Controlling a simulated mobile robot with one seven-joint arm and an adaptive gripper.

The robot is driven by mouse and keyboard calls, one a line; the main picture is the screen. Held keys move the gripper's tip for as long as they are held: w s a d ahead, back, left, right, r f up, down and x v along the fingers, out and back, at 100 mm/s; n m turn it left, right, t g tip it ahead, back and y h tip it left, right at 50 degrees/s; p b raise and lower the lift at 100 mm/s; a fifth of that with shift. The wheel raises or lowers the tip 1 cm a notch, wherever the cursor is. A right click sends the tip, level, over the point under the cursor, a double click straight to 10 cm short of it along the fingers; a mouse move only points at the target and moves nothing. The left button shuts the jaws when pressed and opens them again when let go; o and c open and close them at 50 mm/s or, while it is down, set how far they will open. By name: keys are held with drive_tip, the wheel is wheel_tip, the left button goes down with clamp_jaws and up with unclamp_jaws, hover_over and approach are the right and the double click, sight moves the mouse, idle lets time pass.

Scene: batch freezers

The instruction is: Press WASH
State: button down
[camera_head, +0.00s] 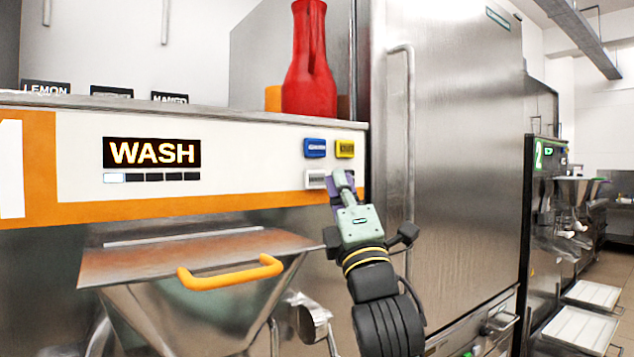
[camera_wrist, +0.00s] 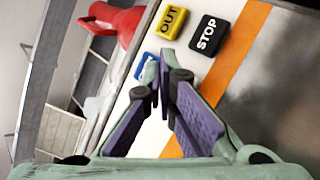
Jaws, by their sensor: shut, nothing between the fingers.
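The machine's front panel carries a lit display reading WASH (camera_head: 152,153), with a row of small segments under it, the leftmost one white. At the panel's right are a blue button (camera_head: 315,148), a yellow button (camera_head: 345,148) and a white button (camera_head: 314,179), whose labels are too small to read. My gripper (camera_head: 340,180) is shut and empty, its tips by the white button's right side; contact cannot be told. The wrist view shows the yellow OUT button (camera_wrist: 171,21), the black STOP button (camera_wrist: 209,36) and part of the blue button (camera_wrist: 142,66). The fingers hide the white button there.
Below the panel is a hopper lid with an orange handle (camera_head: 230,274). A steel cabinet with a vertical handle (camera_head: 409,130) stands close on the right. Another machine marked 2 (camera_head: 541,155) is farther right.

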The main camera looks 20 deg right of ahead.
drive_tip(key=shift+s+d+b, duration=0.15)
drive_tip(key=shift+s+d, duration=0.1)
drive_tip(key=shift+s, duration=0.35)
drive_tip(key=shift+s+d+b, duration=0.1)
drive_tip(key=shift+s+d, duration=0.1)
drive_tip(key=shift+s, duration=0.45)
drive_tip(key=shift+s+d+b, duration=0.15)
drive_tip(key=shift+s+d, duration=0.1)
drive_tip(key=shift+s, duration=0.35)
